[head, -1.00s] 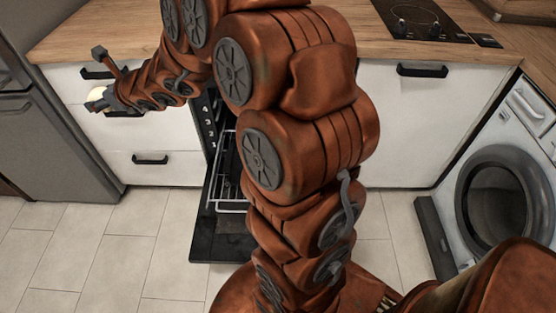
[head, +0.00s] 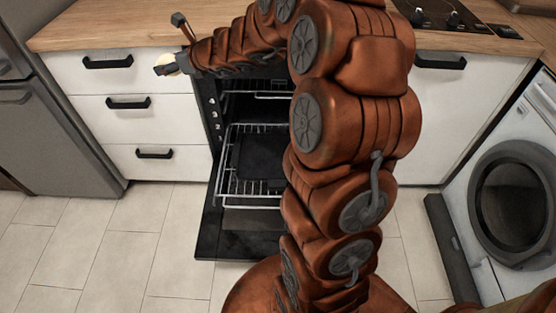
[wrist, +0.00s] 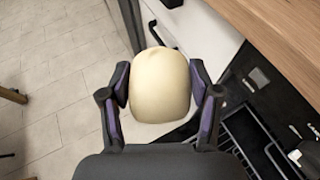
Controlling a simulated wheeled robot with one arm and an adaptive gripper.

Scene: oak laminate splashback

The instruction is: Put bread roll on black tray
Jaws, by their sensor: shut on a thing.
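My gripper (wrist: 160,84) is shut on the pale bread roll (wrist: 160,98), with one finger pressed on each side of it in the wrist view. In the head view, my gripper (head: 165,70) and the roll (head: 172,64) are in the air in front of the drawers, just left of the open oven. The black tray (head: 262,160) lies on a pulled-out wire rack in the oven, below and to the right of the roll. My arm covers the tray's right side. A dark part of the rack area shows low right in the wrist view.
The oven door (head: 236,240) is folded down, with the wire rack (head: 232,195) above it. A wooden worktop (head: 120,28) with a hob runs above. White drawers (head: 140,130) stand left of the oven, and a washing machine (head: 510,200) stands at right.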

